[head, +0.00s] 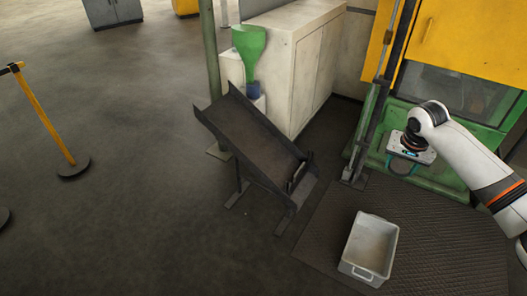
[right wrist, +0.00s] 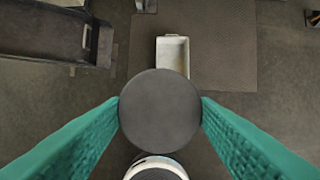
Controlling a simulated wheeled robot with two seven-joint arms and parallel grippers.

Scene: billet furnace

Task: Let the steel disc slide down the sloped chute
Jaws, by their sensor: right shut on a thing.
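The sloped chute (head: 250,132) is a dark metal trough on legs in the middle of the head view. It runs from its high end at upper left down to a low end at lower right. Its low end also shows at upper left in the right wrist view (right wrist: 62,32). My right gripper (right wrist: 160,108) is shut on the steel disc (right wrist: 160,115), a dark grey round plate between its two green fingers. In the head view this gripper (head: 404,160) is right of the chute, beside the yellow and green machine, and the disc is hard to make out. My left gripper is not in view.
A pale grey bin (head: 370,248) stands on the dark ribbed mat (head: 440,240), right of the chute's low end. A green funnel (head: 249,45) and a pale cabinet (head: 300,50) stand behind the chute. The floor at left is open, apart from a yellow barrier post (head: 48,120).

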